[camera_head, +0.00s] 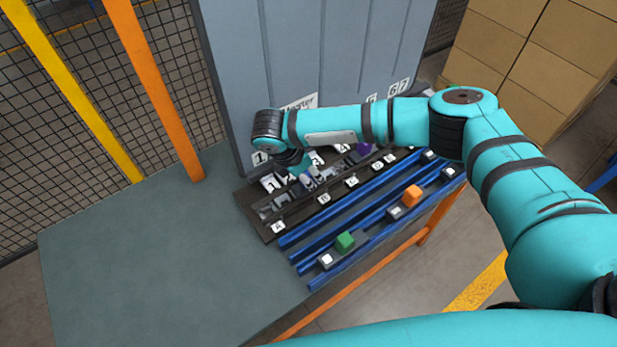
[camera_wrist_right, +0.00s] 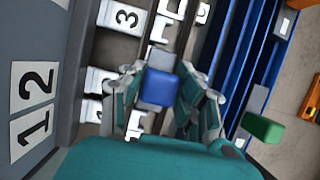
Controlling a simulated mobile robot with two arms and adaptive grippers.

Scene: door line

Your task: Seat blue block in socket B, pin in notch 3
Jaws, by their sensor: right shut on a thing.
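My right gripper (camera_head: 308,178) is over the dark socket rack (camera_head: 246,206), near the label B (camera_head: 323,198). In the right wrist view, its fingers (camera_wrist_right: 160,98) are shut on the blue block (camera_wrist_right: 157,90), one on each side. The block has a grey part at its upper end in that view. The rack's white notch pieces and a number 3 plate (camera_wrist_right: 127,17) lie beyond it. I cannot tell whether the block touches the rack. The block's pin and the socket under it are hidden. My left gripper is not in view.
Blue rails (camera_head: 300,238) run beside the rack, with a green block (camera_head: 345,241) and an orange block (camera_head: 412,195) on them. A purple block (camera_head: 364,148) is farther along the rack. A grey cabinet (camera_head: 320,50) stands behind. The table's left part (camera_head: 150,260) is clear.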

